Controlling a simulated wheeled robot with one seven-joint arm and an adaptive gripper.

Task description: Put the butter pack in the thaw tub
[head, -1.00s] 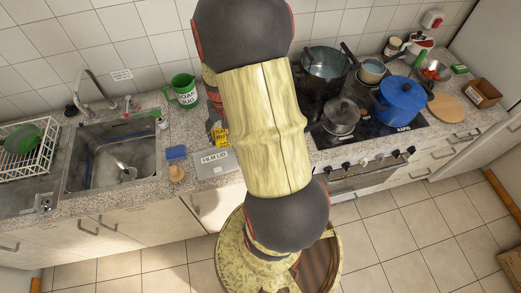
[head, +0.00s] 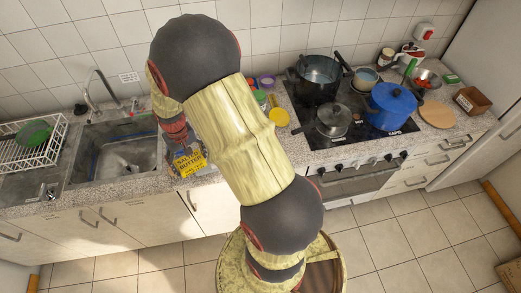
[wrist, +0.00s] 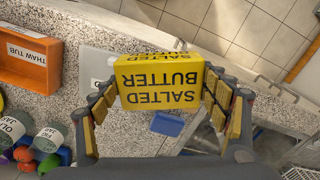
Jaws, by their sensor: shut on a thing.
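The butter pack (wrist: 160,82) is a yellow box marked SALTED BUTTER, upside down in the wrist view. My gripper (wrist: 165,98) is shut on it, with a finger at each end. In the head view the butter pack (head: 189,162) shows below my gripper near the counter's front edge, by the sink. The thaw tub (wrist: 28,58) is an orange, labelled tub on the counter at the left of the wrist view, apart from the pack and cut off by the frame. I cannot make it out in the head view, where my arm covers that part of the counter.
A pale labelled lid (wrist: 98,62) lies between tub and pack, partly hidden. A blue sponge (wrist: 167,123) lies below the pack in the picture. Jars (wrist: 48,139) and colored balls crowd the lower left. The sink (head: 115,150) and the hob with pots (head: 333,118) flank the arm.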

